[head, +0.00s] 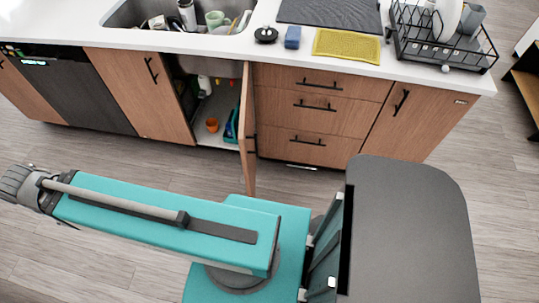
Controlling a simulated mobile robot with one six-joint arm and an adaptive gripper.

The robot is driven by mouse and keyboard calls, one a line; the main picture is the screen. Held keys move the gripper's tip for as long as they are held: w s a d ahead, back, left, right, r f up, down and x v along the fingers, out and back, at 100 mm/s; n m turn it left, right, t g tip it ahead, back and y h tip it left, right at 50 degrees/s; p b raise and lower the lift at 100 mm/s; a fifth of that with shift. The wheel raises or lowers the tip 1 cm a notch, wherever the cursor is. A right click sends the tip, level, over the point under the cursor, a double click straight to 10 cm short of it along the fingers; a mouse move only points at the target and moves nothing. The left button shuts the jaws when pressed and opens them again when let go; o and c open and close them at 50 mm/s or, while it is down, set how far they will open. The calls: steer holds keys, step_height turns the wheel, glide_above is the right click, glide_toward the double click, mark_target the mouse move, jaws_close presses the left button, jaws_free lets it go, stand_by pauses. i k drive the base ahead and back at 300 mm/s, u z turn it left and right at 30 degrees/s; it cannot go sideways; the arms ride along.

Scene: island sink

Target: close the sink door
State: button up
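The sink door (247,135) is a wooden cabinet door under the sink. It stands open, swung out toward me and seen nearly edge-on, at the right side of the cabinet opening. Part of its dark handle shows at its right edge. Inside the open cabinet (205,133) are an orange cup (212,125), a white bottle (204,85) and a teal item near the door. The left door (140,90) beside the opening is shut. My arm reaches across to the left of the picture, and its gripper end is outside the view.
The sink (200,25) above holds dishes. Drawers (318,110) right of the open door are shut. A dish rack (440,40) and yellow mat (346,45) lie on the white counter. Free wooden floor (120,160) lies between the cabinets and my arm.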

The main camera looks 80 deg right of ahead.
mark_target(247, 137)
steer(key=k, duration=1.3)
steer(key=z, duration=1.5)
steer(key=i, duration=1.05)
steer(key=u, duration=0.05)
